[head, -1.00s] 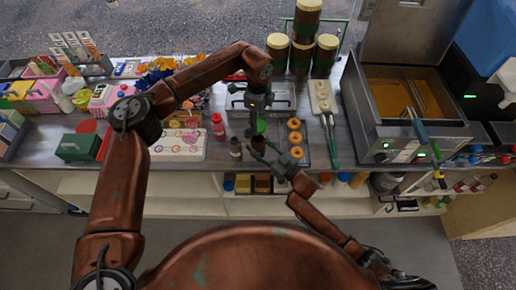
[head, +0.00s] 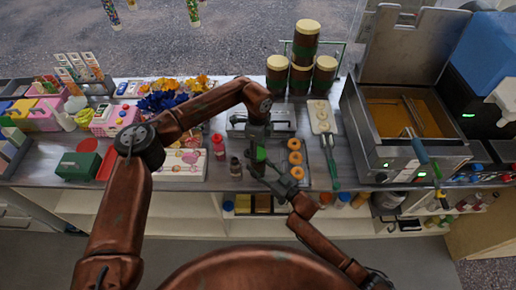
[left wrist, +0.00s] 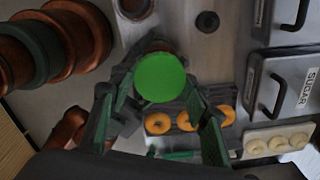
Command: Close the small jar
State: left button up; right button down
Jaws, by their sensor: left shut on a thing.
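My left gripper (head: 259,148) is shut on a round green lid (head: 261,154) and points down over the counter. In the left wrist view the green lid (left wrist: 160,78) sits between its fingers. A brown rim (left wrist: 157,47) shows just behind the lid, likely the small jar. The lid and fingers hide most of it, so I cannot tell whether lid and jar touch. My right gripper (head: 268,172) comes in from the lower right, close below the lid; its fingers are too small and overlapped to read.
A tray of orange doughnuts (head: 295,159) lies close on the right, with a green-handled tool (head: 331,160) beyond it. A red bottle (head: 218,146) and a white sweets board (head: 180,165) are on the left. A fryer (head: 405,125) stands farther right. The counter's front edge is near.

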pick_arm(q)
jog(key=shift+f, duration=0.25)
dwell(0.3)
jog(key=shift+f, duration=0.85)
jog(key=shift+f, duration=0.6)
